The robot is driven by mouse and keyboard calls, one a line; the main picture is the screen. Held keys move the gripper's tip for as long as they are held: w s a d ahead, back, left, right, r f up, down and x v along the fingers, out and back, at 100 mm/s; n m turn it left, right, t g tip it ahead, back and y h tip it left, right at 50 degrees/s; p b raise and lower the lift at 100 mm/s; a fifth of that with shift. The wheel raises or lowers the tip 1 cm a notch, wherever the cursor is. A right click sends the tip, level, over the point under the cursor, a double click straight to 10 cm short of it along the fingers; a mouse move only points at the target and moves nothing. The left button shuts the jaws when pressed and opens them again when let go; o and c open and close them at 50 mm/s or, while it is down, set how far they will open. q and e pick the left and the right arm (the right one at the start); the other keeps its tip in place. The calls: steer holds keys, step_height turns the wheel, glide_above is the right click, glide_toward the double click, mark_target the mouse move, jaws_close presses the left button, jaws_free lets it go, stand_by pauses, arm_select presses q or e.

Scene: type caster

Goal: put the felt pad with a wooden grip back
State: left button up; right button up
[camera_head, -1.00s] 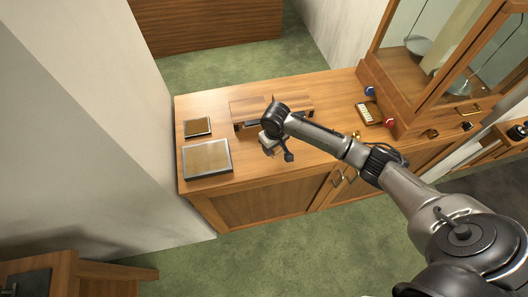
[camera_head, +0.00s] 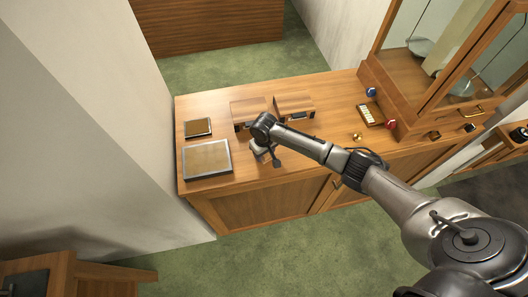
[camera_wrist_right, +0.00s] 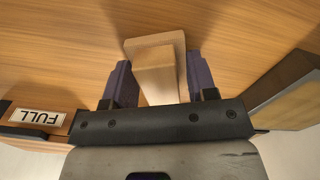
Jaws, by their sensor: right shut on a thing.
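My right gripper (camera_head: 262,155) is over the left part of the wooden counter, just in front of the left wooden box and right of the large framed tray. In the right wrist view its two dark fingers are shut on both sides of a pale wooden grip (camera_wrist_right: 154,76), which I take to be that of the felt pad. The felt itself cannot be made out. Whether the piece touches the counter is unclear. My left gripper is not in view.
A large framed tray (camera_head: 206,160) and a small one (camera_head: 198,127) lie at left. Two wooden boxes (camera_head: 249,106) (camera_head: 293,103) stand behind the gripper. A "FULL" label (camera_wrist_right: 37,116) shows in the wrist view. A brass piece (camera_head: 357,136) and glass case (camera_head: 440,60) are at right.

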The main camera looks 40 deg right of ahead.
steer(key=shift+f, duration=0.2)
steer(key=o, duration=1)
steer(key=shift+c, duration=0.2)
steer(key=shift+r, duration=0.1)
